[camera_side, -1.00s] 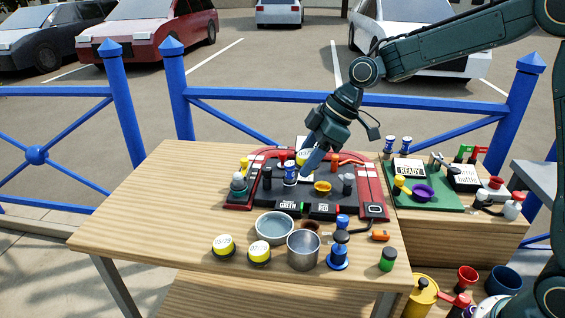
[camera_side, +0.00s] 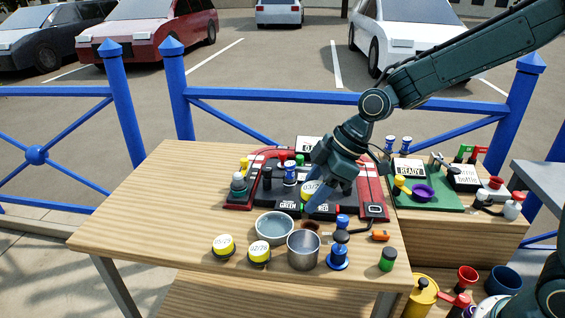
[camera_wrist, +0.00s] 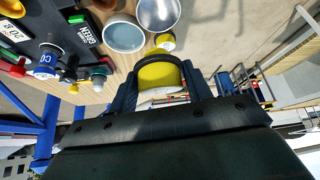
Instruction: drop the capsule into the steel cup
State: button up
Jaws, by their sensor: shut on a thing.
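My gripper (camera_side: 312,204) is shut on the capsule (camera_side: 310,188), a yellow piece with a pale face, and holds it above the near edge of the red-and-black panel. The capsule also shows in the wrist view (camera_wrist: 160,76), between the fingers with a dark band over it; part of it is hidden. The steel cup (camera_side: 303,251) stands open and upright near the table's front edge, apart from my gripper and nearer the side camera. The cup's inside shows at the top of the wrist view (camera_wrist: 158,12).
A grey bowl (camera_side: 274,228) stands left of the cup and a blue stand-like piece (camera_side: 338,257) right of it. The panel (camera_side: 240,198) holds several small parts. The table's left side is bare.

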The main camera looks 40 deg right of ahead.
jog(key=shift+f, duration=2.55)
jog(key=o, duration=1.1)
jog(key=shift+c, duration=0.2)
jog(key=shift+r, duration=0.2)
jog(key=v, duration=1.3)
jog(key=shift+r, duration=0.25)
jog(key=shift+s+d, duration=0.15)
